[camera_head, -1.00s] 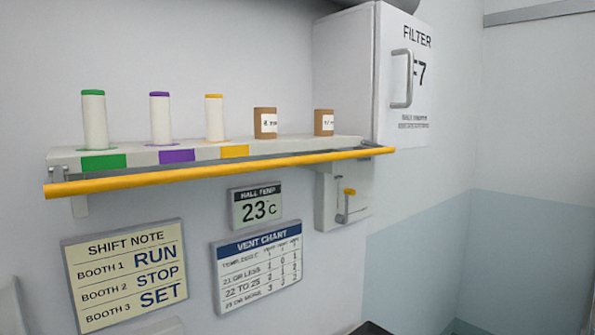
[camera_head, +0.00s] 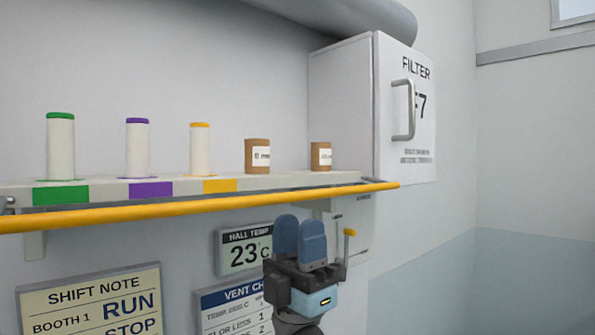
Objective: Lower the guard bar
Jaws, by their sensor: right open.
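The yellow guard bar (camera_head: 190,207) runs across the front of the wall shelf (camera_head: 108,193), level with the shelf's front edge. Its left end is cut off by the picture edge. Its right end reaches the white filter box. My right gripper (camera_head: 300,240) is below the right part of the bar, with its blue fingers pointing up. The fingers are open with nothing between them, and the fingertips appear a little below the bar, apart from it. My left gripper is not in view.
The filter box (camera_head: 342,100) has a handle (camera_head: 404,110). A yellow-knobbed lever (camera_head: 349,233) is beside my gripper. A temperature display (camera_head: 240,250) and notes (camera_head: 90,306) hang below.

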